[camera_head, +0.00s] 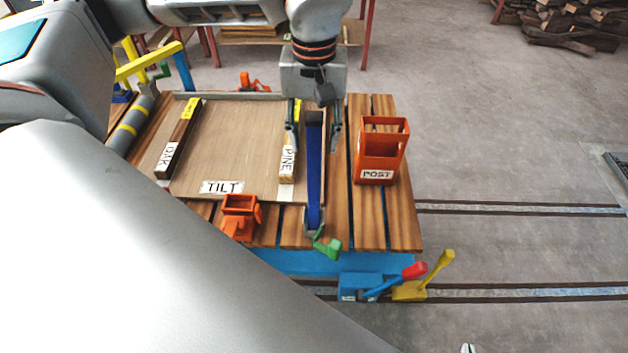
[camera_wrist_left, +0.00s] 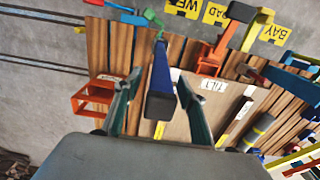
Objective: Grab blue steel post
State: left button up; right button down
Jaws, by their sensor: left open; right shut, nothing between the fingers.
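The blue steel post (camera_head: 314,180) lies lengthwise along the right side of the wooden deck in the head view. Its near end meets a grey bracket with a green latch (camera_head: 327,246). My left gripper (camera_head: 314,140) is open above the post's far end, one finger on each side. In the left wrist view the post (camera_wrist_left: 161,80) runs between the open fingers (camera_wrist_left: 157,105), its dark end toward me. No finger visibly grips it. Only a small tip of my right gripper (camera_head: 468,348) shows at the bottom edge; it is shut and empty.
The orange POST holder (camera_head: 382,150) stands right of the post. The PINE block (camera_head: 288,160) and TILT tray (camera_head: 222,150) lie close on its left, with the OAK block (camera_head: 178,140) farther left. Red and yellow levers (camera_head: 412,272) stick out in front.

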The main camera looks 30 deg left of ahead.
pick_arm(q)
jog(key=shift+f, duration=1.05)
grip_shut()
jog(key=shift+r, duration=0.15)
